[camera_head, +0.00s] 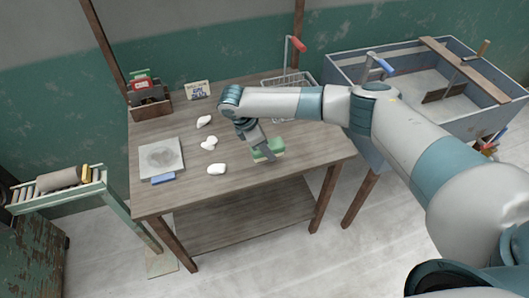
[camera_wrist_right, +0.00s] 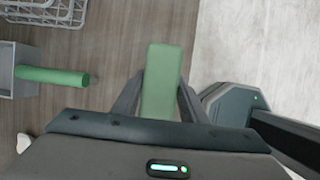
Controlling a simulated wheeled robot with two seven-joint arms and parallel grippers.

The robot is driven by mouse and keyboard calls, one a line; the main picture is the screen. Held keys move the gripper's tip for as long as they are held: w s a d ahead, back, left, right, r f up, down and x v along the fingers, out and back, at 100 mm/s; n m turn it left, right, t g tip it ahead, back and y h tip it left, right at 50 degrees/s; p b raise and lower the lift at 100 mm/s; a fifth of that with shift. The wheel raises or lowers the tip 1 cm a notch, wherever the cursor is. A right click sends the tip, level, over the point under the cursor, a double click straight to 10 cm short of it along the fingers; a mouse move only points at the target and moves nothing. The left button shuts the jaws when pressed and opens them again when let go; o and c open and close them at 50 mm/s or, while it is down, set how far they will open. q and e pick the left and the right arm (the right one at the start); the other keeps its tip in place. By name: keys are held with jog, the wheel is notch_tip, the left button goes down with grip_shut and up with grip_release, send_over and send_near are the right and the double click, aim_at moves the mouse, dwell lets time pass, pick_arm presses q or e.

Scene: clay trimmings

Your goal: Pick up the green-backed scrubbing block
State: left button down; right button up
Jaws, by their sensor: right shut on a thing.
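The green-backed scrubbing block (camera_head: 277,144) is near the right front part of the wooden table. In the right wrist view, its long green back (camera_wrist_right: 162,80) lies between the two fingers of my right gripper (camera_wrist_right: 160,98). The gripper is shut on the block, one finger along each side. In the head view, my right gripper (camera_head: 264,149) points down at the block and hides part of it. I cannot tell whether the block touches the table. My left gripper is not in view.
The wooden table (camera_head: 185,198) holds several pale lumps, a grey slab (camera_head: 146,150), a blue block (camera_head: 163,178), a tool box (camera_head: 152,108) and a wire basket (camera_head: 288,84). A green-handled thing (camera_wrist_right: 50,76) lies left of the block in the wrist view. A tub (camera_head: 400,75) stands right.

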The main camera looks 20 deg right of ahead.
jog(key=s+d+r+b, duration=0.2)
jog(key=s+r, duration=0.4)
jog(key=s, duration=0.4)
jog(key=shift+r, duration=0.2)
jog(key=o, duration=0.5)
jog(key=c, duration=0.3)
